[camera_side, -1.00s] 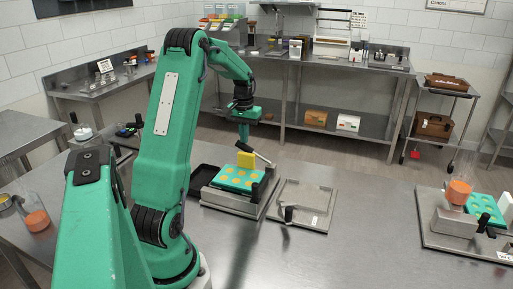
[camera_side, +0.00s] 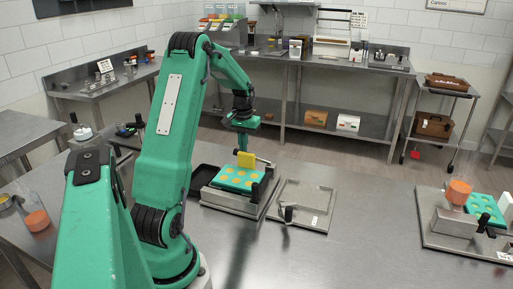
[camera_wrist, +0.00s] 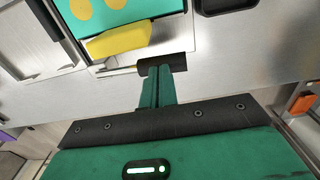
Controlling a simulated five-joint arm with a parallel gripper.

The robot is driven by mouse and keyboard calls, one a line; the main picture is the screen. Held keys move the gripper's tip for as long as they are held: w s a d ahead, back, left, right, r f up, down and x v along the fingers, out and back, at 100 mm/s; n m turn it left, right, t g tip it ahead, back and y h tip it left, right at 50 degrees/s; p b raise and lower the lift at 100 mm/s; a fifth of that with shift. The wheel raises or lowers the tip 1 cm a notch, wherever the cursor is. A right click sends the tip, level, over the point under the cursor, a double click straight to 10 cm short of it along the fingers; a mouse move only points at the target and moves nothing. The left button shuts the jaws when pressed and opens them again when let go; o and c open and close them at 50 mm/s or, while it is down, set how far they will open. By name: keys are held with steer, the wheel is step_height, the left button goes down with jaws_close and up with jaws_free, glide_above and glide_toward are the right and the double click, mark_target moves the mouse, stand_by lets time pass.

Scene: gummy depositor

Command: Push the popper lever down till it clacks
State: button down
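The popper is a metal station (camera_side: 229,202) holding a teal mould (camera_side: 234,180) with yellow gummies. A yellow block (camera_side: 245,159) stands at the mould's far edge. The lever's metal rod (camera_side: 263,160) slopes gently there in the side view; its far end is hidden behind the block. In the wrist view the lever's black grip (camera_wrist: 175,62) lies across my fingertips. My gripper (camera_wrist: 157,74) has its two green fingers together and appears to touch the grip, not clasp it. In the side view my gripper (camera_side: 243,142) is just behind the yellow block.
A black tray (camera_side: 202,178) is left of the station. A flat metal plate (camera_side: 304,205) with a black handle sits at its right. Another station (camera_side: 456,222) with an orange-filled hopper and teal mould is at far right. The table's front middle is clear.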

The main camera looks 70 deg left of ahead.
steer(key=shift+f, duration=0.55)
steer(key=shift+r, duration=0.1)
step_height(320, 180, up, 10)
stand_by(1.3)
